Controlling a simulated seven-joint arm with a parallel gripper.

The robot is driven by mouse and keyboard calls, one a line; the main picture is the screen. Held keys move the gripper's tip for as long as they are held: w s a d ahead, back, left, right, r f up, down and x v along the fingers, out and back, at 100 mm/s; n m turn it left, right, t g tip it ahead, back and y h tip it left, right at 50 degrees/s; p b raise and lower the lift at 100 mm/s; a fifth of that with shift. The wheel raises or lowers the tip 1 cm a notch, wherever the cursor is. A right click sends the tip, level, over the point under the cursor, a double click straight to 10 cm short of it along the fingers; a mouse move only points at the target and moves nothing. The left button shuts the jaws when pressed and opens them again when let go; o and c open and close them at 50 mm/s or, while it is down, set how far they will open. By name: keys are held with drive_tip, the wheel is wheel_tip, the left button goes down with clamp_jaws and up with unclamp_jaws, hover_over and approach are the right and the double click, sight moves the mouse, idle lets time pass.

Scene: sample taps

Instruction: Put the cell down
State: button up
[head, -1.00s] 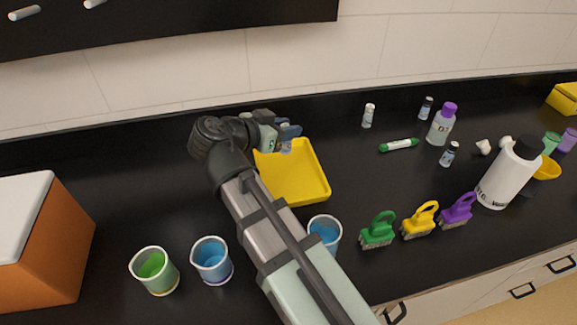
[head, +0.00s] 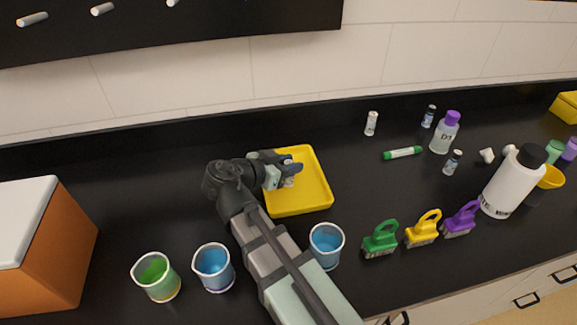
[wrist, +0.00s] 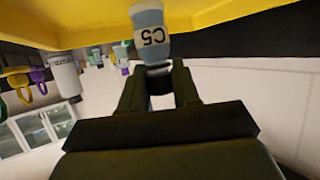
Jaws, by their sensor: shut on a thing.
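My gripper (wrist: 160,85) is shut on the cell (wrist: 149,30), a small clear vial with a white label reading C5. In the wrist view the cell sits between the fingertips, with the yellow tray (wrist: 60,22) close by it. In the head view my gripper (head: 285,172) is over the left part of the yellow tray (head: 312,195), and the cell (head: 289,169) shows small and partly hidden by the fingers. I cannot tell whether the cell touches the tray floor.
Beakers of blue liquid (head: 213,270) and (head: 326,245), and a green one (head: 157,278), stand in front. An orange box (head: 45,250) is at left. Counter behind the tray is clear.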

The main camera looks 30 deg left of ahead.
drive_tip(key=shift+f, duration=0.4)
drive_tip(key=o, duration=1)
drive_tip(key=shift+f, duration=0.1)
drive_tip(key=shift+o, duration=0.2)
drive_tip(key=v, duration=1.2)
drive_tip(key=shift+o, duration=0.4)
